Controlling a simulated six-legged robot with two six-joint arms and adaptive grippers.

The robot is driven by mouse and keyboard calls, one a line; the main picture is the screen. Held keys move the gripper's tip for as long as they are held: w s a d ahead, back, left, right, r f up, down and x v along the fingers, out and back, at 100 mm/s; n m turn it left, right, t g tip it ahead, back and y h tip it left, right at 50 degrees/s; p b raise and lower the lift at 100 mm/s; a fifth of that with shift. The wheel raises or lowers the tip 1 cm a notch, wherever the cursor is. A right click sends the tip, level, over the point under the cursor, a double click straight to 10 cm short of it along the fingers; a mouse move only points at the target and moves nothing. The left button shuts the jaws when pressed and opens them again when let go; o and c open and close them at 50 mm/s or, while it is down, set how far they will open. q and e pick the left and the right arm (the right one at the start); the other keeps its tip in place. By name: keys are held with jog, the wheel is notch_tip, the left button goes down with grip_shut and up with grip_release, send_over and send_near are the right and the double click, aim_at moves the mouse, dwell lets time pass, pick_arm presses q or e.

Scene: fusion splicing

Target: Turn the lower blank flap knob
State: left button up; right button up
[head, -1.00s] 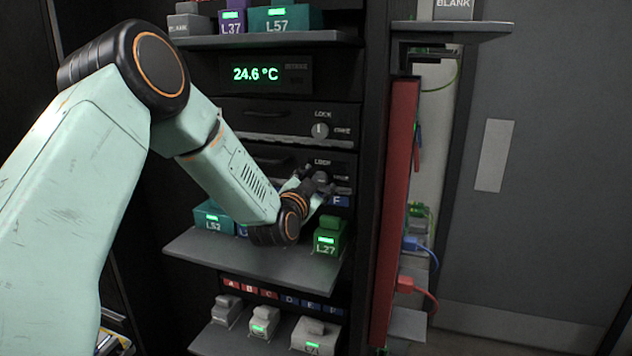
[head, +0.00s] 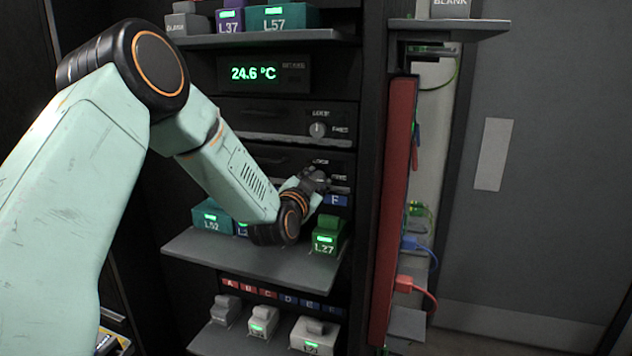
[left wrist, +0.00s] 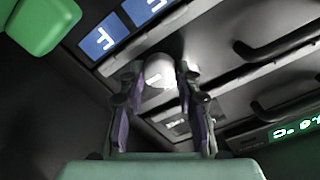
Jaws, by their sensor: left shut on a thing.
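The lower blank flap knob is a pale round knob (left wrist: 159,72) between my fingers in the left wrist view. In the head view it is mostly hidden by my left gripper (head: 319,181), which reaches the lower dark flap (head: 270,160) from the left. My left gripper also shows in the left wrist view (left wrist: 158,88), with a finger on each side of the knob, shut on it. An upper flap knob (head: 318,130) stands above, untouched. My right gripper is not in view.
A shelf (head: 250,262) just below my gripper bears a green block marked L27 (head: 326,236) and a teal block marked L52 (head: 211,216). A red vertical panel (head: 396,200) with cables stands to the right. A display reading 24.6 °C (head: 253,73) is above.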

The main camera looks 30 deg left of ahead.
pick_arm(q)
jog(key=shift+f, duration=0.15)
jog(key=n+b, duration=0.2)
jog(key=n, duration=0.3)
jog(key=shift+f+b, duration=0.15)
jog(key=shift+b, duration=0.25)
jog(key=n+b, duration=0.3)
jog(key=n, duration=0.1)
jog(key=shift+n, duration=0.3)
jog(key=n+b, duration=0.3)
jog(key=n, duration=0.2)
jog(key=shift+a+f, duration=0.1)
jog(key=shift+n+b, duration=1.2)
jog(key=shift+n, duration=0.3)
jog(key=o, duration=1.1)
jog(key=shift+r, duration=0.25)
